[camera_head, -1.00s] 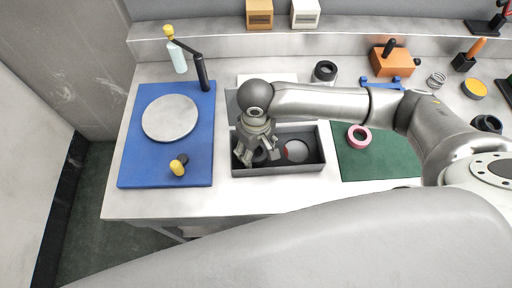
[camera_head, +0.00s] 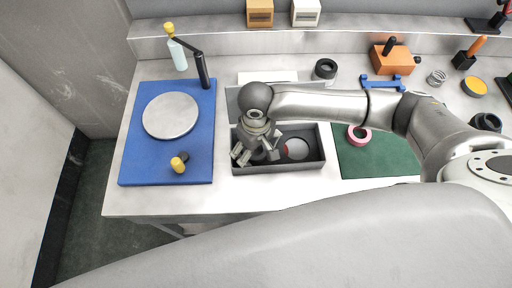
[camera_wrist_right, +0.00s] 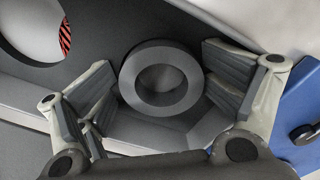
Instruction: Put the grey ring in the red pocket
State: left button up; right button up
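The grey ring (camera_wrist_right: 160,102) lies flat in the dark grey box (camera_head: 283,168), in its left part in the head view. In the wrist view it shows between my fingers, with its hole facing the camera. My right gripper (camera_head: 257,157) reaches down into the box; its fingers (camera_wrist_right: 160,88) are open on both sides of the ring. Whether a pad touches the ring I cannot tell. A round, pale pocket (camera_head: 298,149) with red at its left edge is in the box to the right of the gripper. In the wrist view this pocket (camera_wrist_right: 30,28) shows a red-and-black striped patch. My left gripper is not in view.
A blue mat (camera_head: 137,165) with a round grey plate (camera_head: 170,116) and a yellow-tipped object (camera_head: 178,165) lies left of the box. A green mat (camera_head: 375,163) with a pink ring (camera_head: 352,140) lies to the right. The box walls stand around my fingers.

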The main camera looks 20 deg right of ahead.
jog(key=shift+r+b, duration=0.3)
jog(key=shift+r, duration=0.2)
notch_tip(320, 180, up, 12)
jog(key=shift+r, duration=0.2)
dwell(0.4)
